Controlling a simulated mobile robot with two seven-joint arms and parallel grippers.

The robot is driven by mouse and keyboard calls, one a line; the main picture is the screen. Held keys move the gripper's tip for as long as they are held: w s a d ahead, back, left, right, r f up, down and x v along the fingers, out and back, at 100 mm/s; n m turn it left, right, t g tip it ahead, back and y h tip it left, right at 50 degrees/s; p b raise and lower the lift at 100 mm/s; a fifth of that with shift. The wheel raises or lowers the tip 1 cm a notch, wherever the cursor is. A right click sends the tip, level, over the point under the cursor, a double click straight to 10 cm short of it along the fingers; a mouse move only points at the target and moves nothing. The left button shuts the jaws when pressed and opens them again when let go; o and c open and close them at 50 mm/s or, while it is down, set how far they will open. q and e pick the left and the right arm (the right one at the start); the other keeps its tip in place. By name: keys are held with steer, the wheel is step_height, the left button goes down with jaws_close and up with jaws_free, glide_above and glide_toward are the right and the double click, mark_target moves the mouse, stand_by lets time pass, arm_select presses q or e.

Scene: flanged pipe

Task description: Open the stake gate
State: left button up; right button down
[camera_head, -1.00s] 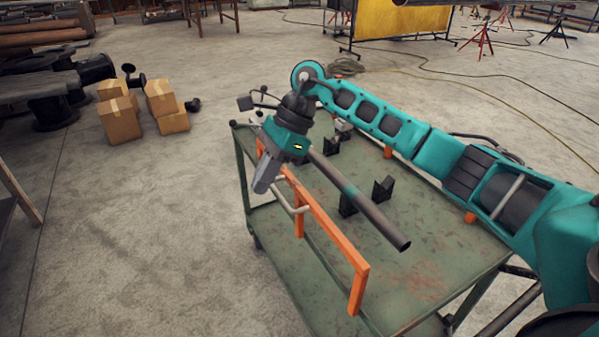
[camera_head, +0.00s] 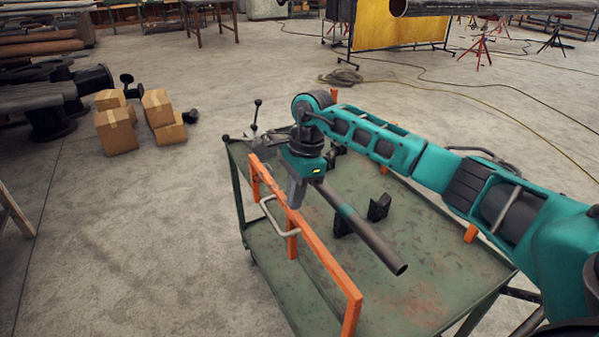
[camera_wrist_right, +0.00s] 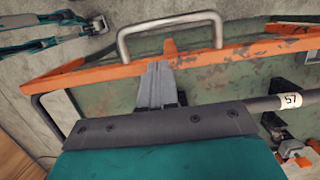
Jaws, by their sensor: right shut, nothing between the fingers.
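The stake gate is an orange rail (camera_head: 325,257) on posts along the left edge of a green cart, with a grey bent handle (camera_head: 272,214) on its outer side. The rail is upright. In the right wrist view the orange rail (camera_wrist_right: 236,53) crosses the picture, with the handle (camera_wrist_right: 168,28) beyond it. My right gripper (camera_head: 295,196) is shut and empty, pointing down at the rail's inner side close to the handle. Its grey fingers (camera_wrist_right: 157,85) end just short of the rail; I cannot tell whether they touch it. My left gripper is not in the head view.
A dark pipe (camera_head: 370,237) lies in black supports (camera_head: 379,207) on the cart top (camera_head: 420,295), beside my right gripper. A clamp with levers (camera_head: 254,115) is at the cart's far corner. Cardboard boxes (camera_head: 116,130) stand on the floor; the floor left of the cart is clear.

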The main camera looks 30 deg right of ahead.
mark_target(268, 215)
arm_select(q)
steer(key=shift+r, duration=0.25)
arm_select(e)
steer(key=a+f, duration=0.2)
steer(key=a, duration=0.1)
steer(key=shift+w+a, duration=0.1)
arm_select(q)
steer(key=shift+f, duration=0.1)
arm_select(e)
steer(key=shift+a, duration=0.15)
steer(key=shift+a+f+b, duration=0.2)
steer(key=shift+a+b, duration=0.05)
steer(key=shift+a, duration=0.45)
steer(key=shift+a+f+b, duration=0.2)
steer(key=shift+a+b, duration=0.05)
steer(key=shift+a, duration=0.4)
arm_select(q)
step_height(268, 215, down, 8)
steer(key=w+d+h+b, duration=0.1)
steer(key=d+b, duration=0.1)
steer(key=b, duration=0.9)
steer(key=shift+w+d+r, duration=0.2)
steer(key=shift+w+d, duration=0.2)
arm_select(e)
steer(key=a+f+h, duration=0.1)
steer(key=a+f, duration=1.1)
steer(key=shift+w+a+h, duration=0.25)
steer(key=shift+w+h, duration=0.05)
steer(key=shift+w, duration=0.15)
